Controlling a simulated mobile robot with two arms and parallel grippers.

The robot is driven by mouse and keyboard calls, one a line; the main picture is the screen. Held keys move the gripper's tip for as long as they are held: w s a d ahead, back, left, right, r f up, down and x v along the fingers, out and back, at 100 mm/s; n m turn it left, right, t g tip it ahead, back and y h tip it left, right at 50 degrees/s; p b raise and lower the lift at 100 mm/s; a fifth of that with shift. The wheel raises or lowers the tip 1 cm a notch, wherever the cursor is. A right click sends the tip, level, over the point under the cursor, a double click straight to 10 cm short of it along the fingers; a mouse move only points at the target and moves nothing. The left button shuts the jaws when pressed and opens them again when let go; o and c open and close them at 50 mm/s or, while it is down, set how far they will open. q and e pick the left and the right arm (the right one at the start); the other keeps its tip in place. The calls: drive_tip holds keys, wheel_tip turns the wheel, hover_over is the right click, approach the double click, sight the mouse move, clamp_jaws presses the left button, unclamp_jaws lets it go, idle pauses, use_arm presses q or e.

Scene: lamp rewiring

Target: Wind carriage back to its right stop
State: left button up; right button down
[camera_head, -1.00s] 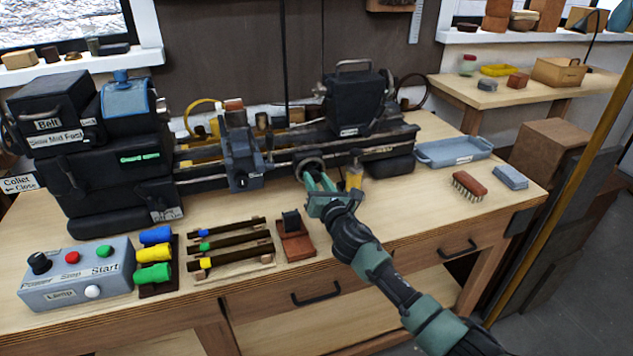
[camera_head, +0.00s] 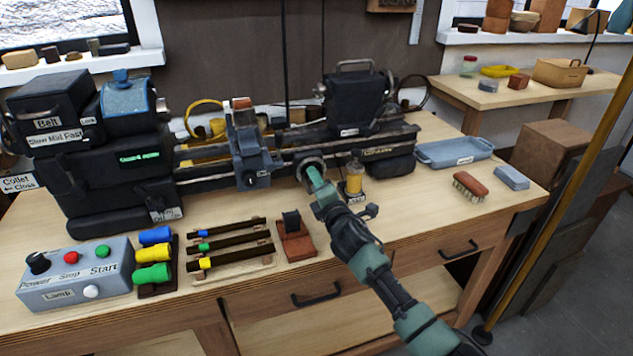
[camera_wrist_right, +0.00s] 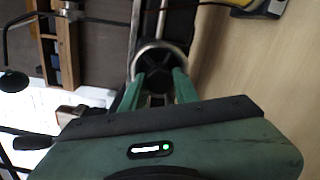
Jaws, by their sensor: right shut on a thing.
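The lathe's blue-grey carriage (camera_head: 250,160) sits on the bed between the dark headstock (camera_head: 110,160) and the tailstock (camera_head: 355,105). Bare bed shows to the right of the carriage. A round handwheel (camera_head: 309,164) is at the front of the bed, right of the carriage. My right gripper (camera_head: 317,180) is shut at the handwheel's rim, and its green fingers hide part of it. In the right wrist view the wheel's pale ring (camera_wrist_right: 158,50) lies at the fingertips (camera_wrist_right: 158,84); the exact grip point is hidden. My left gripper is not in view.
An amber oil bottle (camera_head: 354,180) stands close right of my right gripper. Three tools lie on a rack (camera_head: 235,262) in front, beside a brown block (camera_head: 296,240). A blue tray (camera_head: 425,155), brush (camera_head: 470,185) and control box (camera_head: 75,278) stand on the bench.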

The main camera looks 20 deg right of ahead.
drive_tip(key=shift+f+m+p, duration=0.2)
drive_tip(key=shift+m+p, duration=1.25)
drive_tip(key=shift+m, duration=10.95)
drive_tip(key=c, duration=1.1)
unclamp_jaws()
drive_tip(key=shift+o, duration=0.2)
drive_tip(key=shift+d+r, duration=0.1)
drive_tip(key=shift+s, duration=0.15)
